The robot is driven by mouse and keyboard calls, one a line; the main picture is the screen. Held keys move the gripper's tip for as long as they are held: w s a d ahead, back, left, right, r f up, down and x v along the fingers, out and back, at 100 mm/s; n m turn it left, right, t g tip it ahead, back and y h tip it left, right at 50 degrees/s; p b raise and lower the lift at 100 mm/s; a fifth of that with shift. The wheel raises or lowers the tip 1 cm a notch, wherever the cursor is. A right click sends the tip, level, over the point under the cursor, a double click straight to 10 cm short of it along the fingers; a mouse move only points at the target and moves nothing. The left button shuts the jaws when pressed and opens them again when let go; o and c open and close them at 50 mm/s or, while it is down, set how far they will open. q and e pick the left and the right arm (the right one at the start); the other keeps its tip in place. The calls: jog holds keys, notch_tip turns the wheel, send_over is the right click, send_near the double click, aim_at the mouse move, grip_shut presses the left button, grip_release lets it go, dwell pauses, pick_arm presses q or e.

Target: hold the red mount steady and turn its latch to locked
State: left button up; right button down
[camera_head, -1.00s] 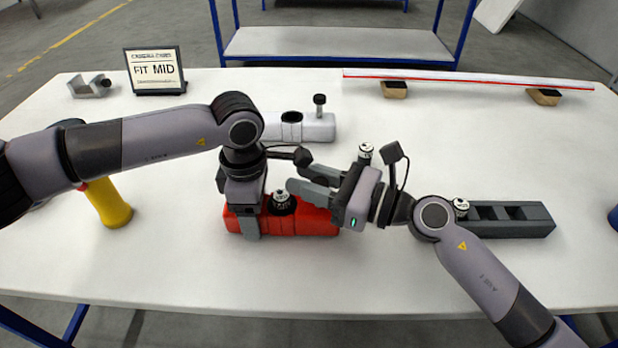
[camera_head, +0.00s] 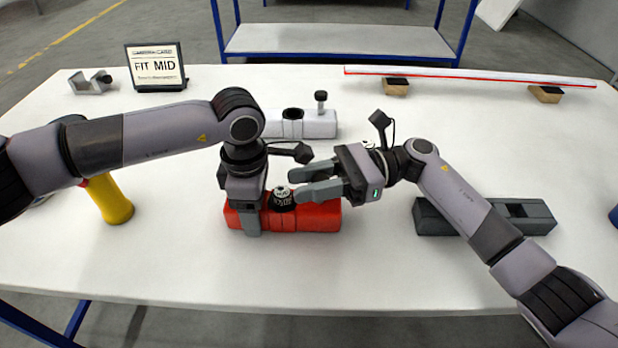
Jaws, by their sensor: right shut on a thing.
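The red mount (camera_head: 312,217) lies on the white table. A black, white-topped round piece (camera_head: 283,199) sits upright in its top. My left gripper (camera_head: 248,215) points down at the mount's left end, shut on it with one finger against its front face; its other finger is hidden. My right gripper (camera_head: 305,182) reaches in from the right, its fingers above the mount's right half, just beside the round piece. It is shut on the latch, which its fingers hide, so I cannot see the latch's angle.
A white mount (camera_head: 315,124) with an upright knob stands behind. A dark grey rack (camera_head: 528,215) lies to the right, partly under my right arm. A yellow object (camera_head: 110,200) stands left. A sign (camera_head: 156,68) reads FIT MID. The table's front strip is clear.

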jog(key=shift+s+f+n+g+h, duration=0.1)
jog(key=shift+s+n+g+h, duration=0.1)
jog(key=shift+n+g+h, duration=1.15)
jog(key=shift+s+f+n+g+h, duration=0.15)
jog(key=shift+n+g+h, duration=0.3)
jog(key=shift+n+g, duration=1)
jog(key=shift+s+d+r+g+h, duration=0.1)
jog(key=shift+g+h, duration=0.05)
jog(key=shift+g, duration=0.3)
jog(key=shift+d+r+g+h, duration=0.1)
jog(key=shift+g+h, duration=0.05)
jog(key=shift+g, duration=0.3)
jog(key=c, duration=0.8)
grip_release()
jog(key=shift+c, duration=0.2)
jog(key=shift+f+m+t+y, duration=0.1)
jog(key=shift+m+t+y, duration=0.3)
jog(key=shift+m+t, duration=0.1)
jog(key=shift+w+a+m+t+y, duration=0.1)
jog(key=shift+w+m+t+y, duration=0.1)
jog(key=shift+m+t+y, duration=0.85)
